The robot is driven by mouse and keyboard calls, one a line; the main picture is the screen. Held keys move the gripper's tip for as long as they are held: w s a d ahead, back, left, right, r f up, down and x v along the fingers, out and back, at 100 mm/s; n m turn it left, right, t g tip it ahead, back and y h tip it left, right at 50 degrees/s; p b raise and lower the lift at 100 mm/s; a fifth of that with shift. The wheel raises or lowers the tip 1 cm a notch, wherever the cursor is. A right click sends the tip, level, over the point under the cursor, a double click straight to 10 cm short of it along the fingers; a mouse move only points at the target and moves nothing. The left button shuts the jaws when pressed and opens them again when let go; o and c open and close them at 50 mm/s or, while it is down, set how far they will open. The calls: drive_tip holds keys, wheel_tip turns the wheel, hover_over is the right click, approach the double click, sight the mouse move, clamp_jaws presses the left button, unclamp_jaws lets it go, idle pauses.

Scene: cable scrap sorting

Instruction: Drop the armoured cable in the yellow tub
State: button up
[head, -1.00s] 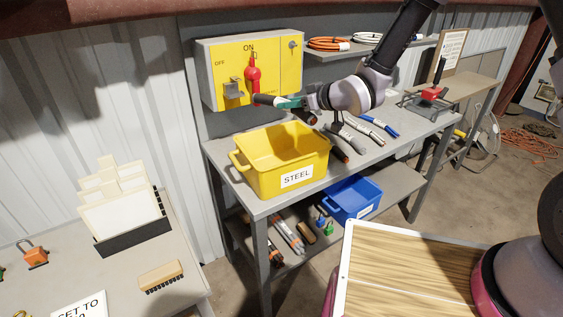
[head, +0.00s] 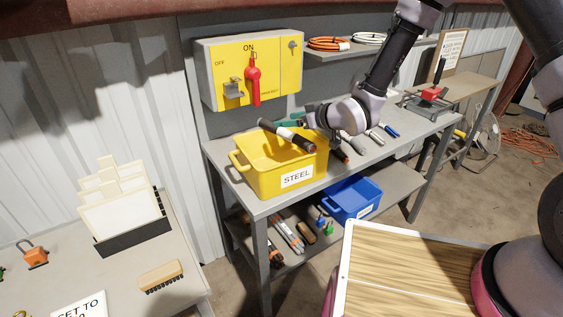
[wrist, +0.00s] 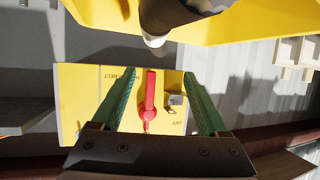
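The armoured cable (head: 272,129), a short dark piece with a white band, is tilted over the yellow tub (head: 257,179) labelled STEEL. I cannot tell whether it touches the rim. The tub stands on the grey bench. My gripper (head: 297,120) is just above and behind the cable. In the wrist view my gripper's green fingers (wrist: 159,76) are spread apart with nothing between their tips. The cable (wrist: 178,12) shows beyond the tips, in front of the tub (wrist: 92,12).
Several other cable pieces (head: 374,137) lie on the bench to the right of the tub. A blue tub (head: 350,200) stands on the lower shelf. A yellow switch box (head: 225,64) with a red handle is on the wall behind.

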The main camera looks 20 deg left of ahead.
drive_tip(key=v, duration=1.1)
drive_tip(key=shift+a, duration=0.1)
drive_tip(key=w+d+r+m+t+h, duration=0.1)
drive_tip(key=w+d+r+m+h, duration=0.15)
drive_tip(key=w+d+r, duration=0.35)
drive_tip(key=w+d+r+m+t+h, duration=0.1)
drive_tip(key=d+r+m+t+h, duration=0.2)
drive_tip(key=d, duration=0.5)
drive_tip(key=s+d+r+m+h, duration=0.2)
drive_tip(key=d+r+m+h, duration=0.15)
drive_tip(key=d+r, duration=0.6)
drive_tip(key=s+d+r+m+g, duration=0.1)
drive_tip(key=s+d+r+m, duration=0.1)
drive_tip(key=s, duration=0.4)
drive_tip(key=s+d+r+m+h, duration=0.1)
drive_tip(key=s+d+r+m, duration=0.2)
drive_tip(key=s+d, duration=0.3)
drive_tip(key=s+d+r+m+g, duration=0.1)
drive_tip(key=s+d+r+m, duration=0.2)
drive_tip(key=s, duration=0.4)
drive_tip(key=shift+d+r+g, duration=0.3)
drive_tip(key=shift+d+r, duration=0.1)
